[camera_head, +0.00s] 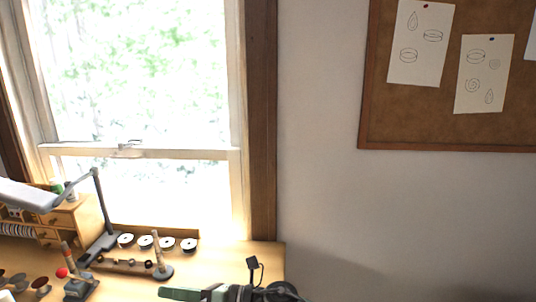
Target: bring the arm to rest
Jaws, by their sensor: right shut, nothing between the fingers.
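My right gripper (170,293) shows at the bottom edge of the head view, pointing left. It is shut with nothing held in it. Its lower side is cut off by the picture edge. It appears in front of the wooden workbench (222,262); whether it touches the bench cannot be told. My left gripper is not in view.
A desk lamp (98,215) stands at the bench's left, by a small wooden drawer cabinet (88,217). Several white discs (145,241) line the back. A ring stick (157,255) and a red-balled tool (62,272) stand nearer.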

